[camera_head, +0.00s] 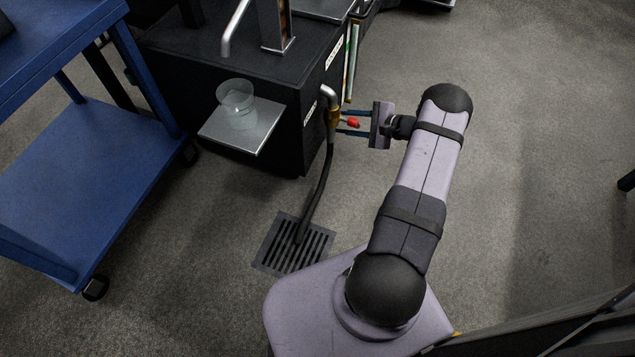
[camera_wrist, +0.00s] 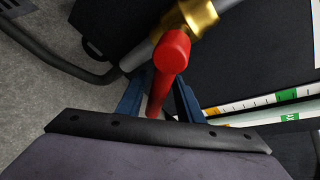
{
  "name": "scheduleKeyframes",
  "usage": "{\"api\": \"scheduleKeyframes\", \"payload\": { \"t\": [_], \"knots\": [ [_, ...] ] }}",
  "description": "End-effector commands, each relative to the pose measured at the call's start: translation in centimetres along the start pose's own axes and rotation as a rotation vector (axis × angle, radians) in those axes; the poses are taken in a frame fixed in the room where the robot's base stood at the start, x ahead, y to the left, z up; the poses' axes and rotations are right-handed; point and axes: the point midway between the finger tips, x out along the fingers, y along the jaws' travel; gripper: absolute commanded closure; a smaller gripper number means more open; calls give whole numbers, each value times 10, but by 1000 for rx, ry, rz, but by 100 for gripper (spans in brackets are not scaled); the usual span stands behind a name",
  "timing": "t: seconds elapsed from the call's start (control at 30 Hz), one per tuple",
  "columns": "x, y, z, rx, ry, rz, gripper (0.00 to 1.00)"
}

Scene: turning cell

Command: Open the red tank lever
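The red tank lever (camera_head: 352,123) sits on a brass valve at the side of the black tank. In the wrist view the red lever (camera_wrist: 169,62) points toward the camera, beside the brass fitting (camera_wrist: 194,16). My gripper (camera_head: 352,122) reaches in from the right, its two blue fingers apart with the lever between them. In the wrist view the fingers (camera_wrist: 158,90) lie on either side of the lever, with some space visible at the right finger. I cannot tell whether either finger touches the lever.
A black hose (camera_head: 318,195) runs from the valve down to a floor drain (camera_head: 283,262). A clear beaker (camera_head: 236,101) stands on a metal shelf (camera_head: 262,137) on the black tank (camera_head: 291,140). A blue cart (camera_head: 75,175) is at left.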

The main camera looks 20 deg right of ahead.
Motion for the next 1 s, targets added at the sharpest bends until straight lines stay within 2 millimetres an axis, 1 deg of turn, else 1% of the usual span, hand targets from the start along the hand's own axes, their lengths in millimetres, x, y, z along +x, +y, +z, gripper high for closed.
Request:
{"api": "scheduleKeyframes", "payload": {
  "t": [0.47, 0.97, 1.0],
  "knots": [
    [-6, -29, 0, -347, 76, -147, 67],
    [-19, -59, 14, -766, 167, -321, 67],
    [-29, -61, 16, -773, 173, -326, 67]
  ]
}}
